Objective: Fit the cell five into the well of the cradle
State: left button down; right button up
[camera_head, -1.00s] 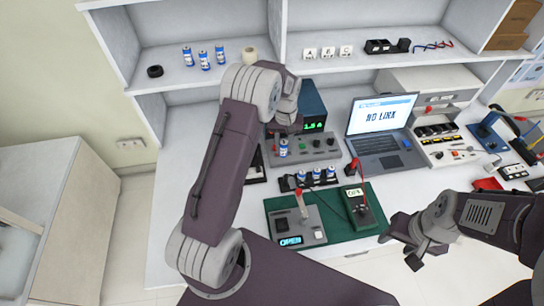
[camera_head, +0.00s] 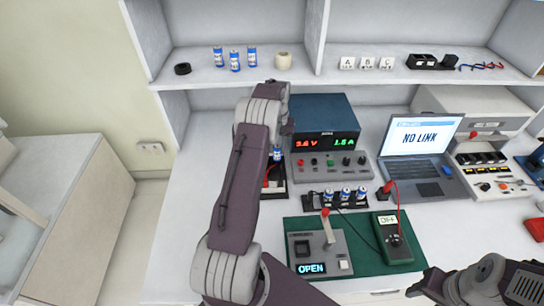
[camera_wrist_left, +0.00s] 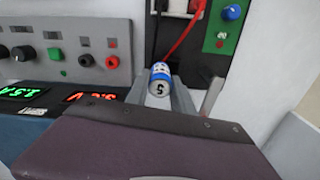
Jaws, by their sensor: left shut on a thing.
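Cell five (camera_wrist_left: 160,82), blue and white with a 5 on its end, is between the fingers of my left gripper (camera_wrist_left: 168,95). In the head view the cell (camera_head: 277,154) shows just right of my left forearm, at the left edge of the power supply's front panel. My left gripper is shut on it. Below the cell is a black unit with red on it (camera_head: 272,181), partly hidden by my arm; it may be the cradle, and its well cannot be made out. My right gripper (camera_head: 418,289) is at the lower right, away from the cell, its jaw state unclear.
The power supply (camera_head: 326,165) is close right of the cell. A black holder (camera_head: 318,202) with several cells stands in front of it. A green mat (camera_head: 295,230) carries a tester (camera_head: 320,252) and a multimeter (camera_head: 394,240). The bench left of my arm is clear.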

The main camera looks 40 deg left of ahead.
pick_arm(q)
jog(key=shift+s+a+f, duration=0.1)
jog(key=shift+a+f, duration=0.25)
jog(key=shift+f, duration=0.55)
jog(key=shift+s+a+f, duration=0.1)
jog(key=shift+a+f, duration=0.3)
jog(key=shift+f, duration=0.5)
jog(key=shift+a+f, duration=0.35)
jog(key=shift+f, duration=0.55)
jog(key=c, duration=1.1)
grip_release()
jog(key=shift+f, duration=0.1)
notch_tip(320, 180, up, 12)
jog(key=s+d+r+m, duration=0.1)
jog(key=s+d, duration=0.1)
jog(key=d, duration=0.5)
jog(key=s+d+r+m, duration=0.1)
jog(key=s+d+m, duration=0.15)
jog(key=d, duration=0.45)
jog(key=s+d+f+m, duration=0.1)
jog(key=s+d, duration=0.4)
jog(key=s, duration=0.3)
jog(key=s+d+f+m+t, duration=0.1)
jog(key=s+d, duration=0.5)
jog(key=s, duration=0.3)
jog(key=shift+s+f, duration=0.2)
jog(key=shift+s, duration=0.1)
